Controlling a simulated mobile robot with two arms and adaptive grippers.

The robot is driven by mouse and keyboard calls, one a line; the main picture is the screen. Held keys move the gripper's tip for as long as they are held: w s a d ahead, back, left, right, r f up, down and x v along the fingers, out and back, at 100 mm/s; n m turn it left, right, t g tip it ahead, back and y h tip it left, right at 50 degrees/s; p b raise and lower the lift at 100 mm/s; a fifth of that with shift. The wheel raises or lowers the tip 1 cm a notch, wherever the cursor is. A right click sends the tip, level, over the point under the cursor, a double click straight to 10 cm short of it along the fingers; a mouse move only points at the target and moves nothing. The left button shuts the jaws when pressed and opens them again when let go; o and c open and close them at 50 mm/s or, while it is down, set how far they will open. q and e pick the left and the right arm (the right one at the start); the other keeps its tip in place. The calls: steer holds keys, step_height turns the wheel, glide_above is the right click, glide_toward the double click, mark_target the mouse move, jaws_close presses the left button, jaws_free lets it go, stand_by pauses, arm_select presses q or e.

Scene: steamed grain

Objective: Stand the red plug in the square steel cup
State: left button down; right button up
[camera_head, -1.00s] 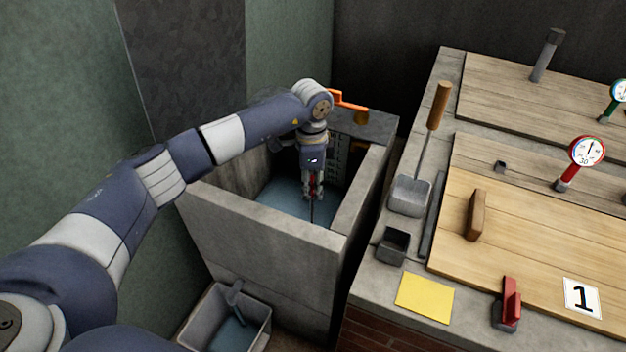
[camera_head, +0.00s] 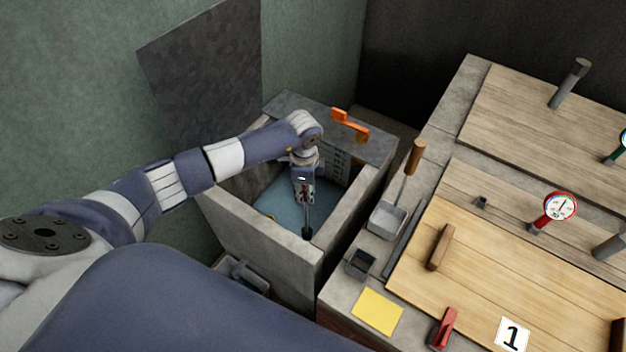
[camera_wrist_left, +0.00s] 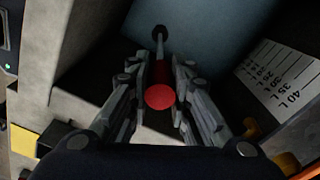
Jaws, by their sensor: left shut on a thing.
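My left gripper (camera_head: 304,192) is inside the stone tank (camera_head: 262,250), above the blue surface at its bottom. It is shut on the red plug, whose round red top (camera_wrist_left: 160,97) shows between the fingers in the left wrist view. A thin rod runs on from it to a dark round end (camera_head: 307,232), which also shows in the left wrist view (camera_wrist_left: 159,32). The square steel cup (camera_head: 360,263) stands on the stone counter edge, right of the tank, its open top up. It looks empty. My right gripper is out of view.
A grey scoop with wooden handle (camera_head: 387,219) lies behind the cup. A yellow card (camera_head: 377,311) lies in front. An orange handle (camera_head: 350,126) sits on the tank's back ledge. The tank's walls surround my gripper. A litre scale (camera_wrist_left: 283,84) marks its inner wall.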

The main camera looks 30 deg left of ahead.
arm_select(q)
steer(key=shift+a+r, duration=0.1)
steer(key=shift+r, duration=0.1)
step_height(320, 180, up, 6)
steer(key=p, duration=0.4)
steer(key=shift+f, duration=0.15)
step_height(320, 180, up, 4)
steer(key=p, duration=0.3)
steer(key=shift+p, duration=0.35)
